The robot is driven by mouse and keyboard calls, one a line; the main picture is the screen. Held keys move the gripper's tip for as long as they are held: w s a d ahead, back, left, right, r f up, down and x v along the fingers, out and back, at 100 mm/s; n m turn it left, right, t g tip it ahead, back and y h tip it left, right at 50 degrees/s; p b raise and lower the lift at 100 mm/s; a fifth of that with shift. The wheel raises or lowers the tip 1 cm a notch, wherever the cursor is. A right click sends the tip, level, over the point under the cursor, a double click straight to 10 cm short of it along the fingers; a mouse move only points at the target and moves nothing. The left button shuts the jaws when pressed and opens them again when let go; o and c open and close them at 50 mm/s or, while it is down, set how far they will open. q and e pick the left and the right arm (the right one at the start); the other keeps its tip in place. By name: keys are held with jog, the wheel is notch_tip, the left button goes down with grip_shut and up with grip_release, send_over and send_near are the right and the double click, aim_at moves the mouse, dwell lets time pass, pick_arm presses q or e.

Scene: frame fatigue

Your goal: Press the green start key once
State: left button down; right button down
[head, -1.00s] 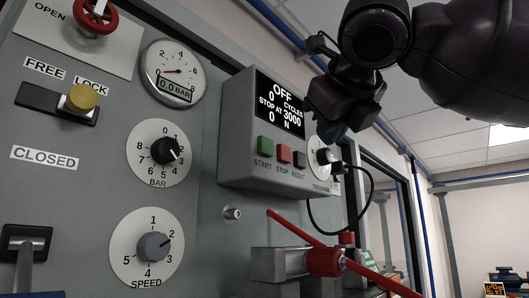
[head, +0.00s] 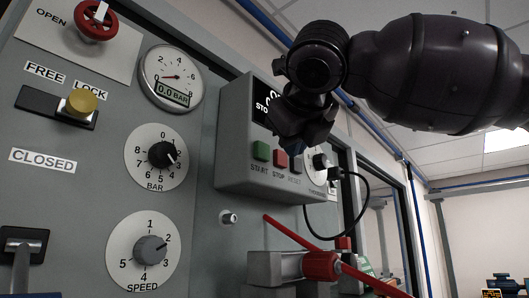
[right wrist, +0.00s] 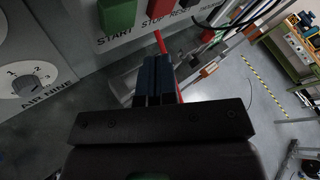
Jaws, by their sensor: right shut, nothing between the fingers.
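The green start key (head: 260,151) is on the front of a grey control box (head: 232,170), at the left of a row with the red stop key (head: 281,159) and the dark reset key. The start key also shows at the top of the right wrist view (right wrist: 117,14). My right gripper (head: 297,146) is in front of the box's right part, apart from the start key, covering most of the display and part of the reset key. Its blue fingertips (right wrist: 155,60) are together and empty in the right wrist view. My left gripper is not in view.
Left of the box are a pressure gauge (head: 171,77), a BAR dial (head: 156,157), a SPEED dial (head: 145,250), a yellow knob (head: 80,102) and a red knob (head: 93,20). A black cable (head: 370,205) loops at right. A red-handled clamp (head: 320,266) sits below.

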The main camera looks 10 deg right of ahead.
aim_at(263, 151)
jog(key=shift+w+a+p, duration=0.8)
jog(key=shift+w, duration=0.25)
dwell(0.9)
dwell(0.5)
jog(key=shift+w+a+p, duration=0.3)
jog(key=shift+w+p, duration=0.05)
jog(key=shift+p, duration=0.3)
